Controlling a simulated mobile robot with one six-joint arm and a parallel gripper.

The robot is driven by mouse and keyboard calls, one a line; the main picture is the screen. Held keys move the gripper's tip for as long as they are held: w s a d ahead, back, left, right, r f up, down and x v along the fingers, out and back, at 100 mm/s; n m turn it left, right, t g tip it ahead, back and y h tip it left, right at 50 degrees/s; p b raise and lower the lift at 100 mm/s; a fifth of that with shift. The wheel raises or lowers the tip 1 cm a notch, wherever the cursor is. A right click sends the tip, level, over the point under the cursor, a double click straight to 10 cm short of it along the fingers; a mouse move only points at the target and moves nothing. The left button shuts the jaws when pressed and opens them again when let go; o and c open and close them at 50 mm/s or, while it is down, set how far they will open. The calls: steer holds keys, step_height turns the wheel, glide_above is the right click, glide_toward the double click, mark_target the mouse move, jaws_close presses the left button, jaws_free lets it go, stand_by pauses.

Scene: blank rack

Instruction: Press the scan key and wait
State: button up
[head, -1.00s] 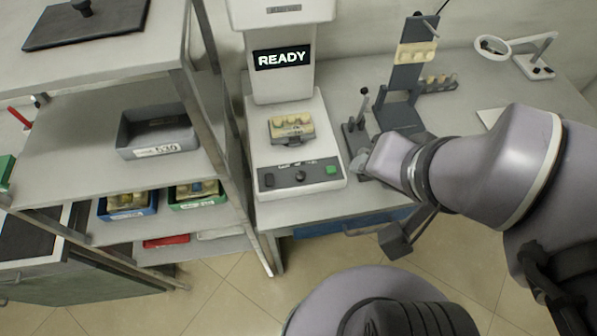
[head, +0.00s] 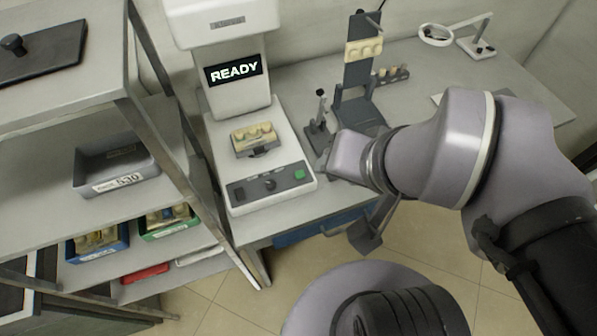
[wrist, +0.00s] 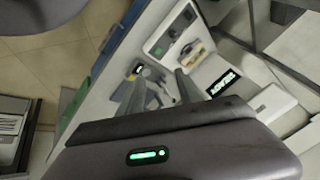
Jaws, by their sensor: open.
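The scanner (head: 220,120) stands upright on the bench with a lit screen (head: 233,70) reading READY. Its front panel has a dark switch on the left, a round knob in the middle and a green key (head: 299,175) on the right. A cream dental model (head: 254,134) sits on its stage. In the wrist view the green key (wrist: 158,51) lies above and between my finger ends. My gripper (wrist: 155,85) is open, its fingers apart with nothing between them. In the head view my arm stands right of the scanner, apart from the green key, and the fingers are hard to make out.
A fixture with another cream model (head: 364,49) stands behind my wrist, with a small lever stand (head: 319,120) beside the scanner. A shelf rack (head: 165,110) with a grey tray (head: 118,168) and coloured bins is at left. A ring magnifier (head: 437,35) is at back right.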

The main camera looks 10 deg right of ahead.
jaws_close()
stand_by(1.7)
